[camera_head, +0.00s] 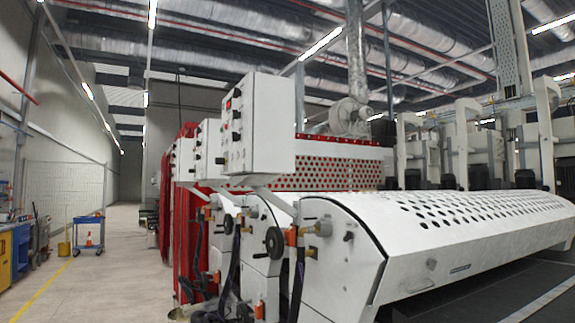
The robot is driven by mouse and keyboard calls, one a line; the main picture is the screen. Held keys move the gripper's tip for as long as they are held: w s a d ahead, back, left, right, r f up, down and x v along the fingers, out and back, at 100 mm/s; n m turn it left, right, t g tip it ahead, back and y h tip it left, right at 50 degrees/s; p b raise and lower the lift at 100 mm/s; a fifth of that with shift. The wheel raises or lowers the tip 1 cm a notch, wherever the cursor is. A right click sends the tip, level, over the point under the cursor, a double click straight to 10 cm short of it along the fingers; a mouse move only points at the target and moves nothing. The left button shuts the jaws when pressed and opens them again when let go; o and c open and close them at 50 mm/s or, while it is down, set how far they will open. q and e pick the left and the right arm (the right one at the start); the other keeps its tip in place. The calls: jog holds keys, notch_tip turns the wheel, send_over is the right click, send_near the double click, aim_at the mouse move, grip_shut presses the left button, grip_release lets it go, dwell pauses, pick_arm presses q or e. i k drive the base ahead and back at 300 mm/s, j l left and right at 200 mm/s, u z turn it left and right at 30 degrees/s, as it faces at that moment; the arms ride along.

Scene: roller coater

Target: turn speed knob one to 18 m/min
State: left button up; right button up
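A white control box (268,130) on an angled arm stands above the near end of the white roller coater (430,245). Its narrow left face carries a small red display (229,104) and several dark knobs (236,125). Two similar white boxes stand behind it, the middle box (208,150) and the far box (183,160), also with dark controls on their faces. Labels and knob settings are too small to read, so I cannot tell which is speed knob one. Neither of my grippers is in view.
Black handwheels (274,242) and orange fittings (291,236) stick out of the machine's end. A blue cart (88,233) with an orange cone stands there, and workbenches (12,255) line the left wall.

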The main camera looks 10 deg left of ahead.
aim_at(218, 161)
jog(key=i+j+z, duration=0.2)
jog(key=z, duration=0.15)
jog(key=i+j+z, duration=0.1)
jog(key=j+z, duration=0.25)
jog(key=i+j+z, duration=0.1)
jog(key=j+z, duration=0.3)
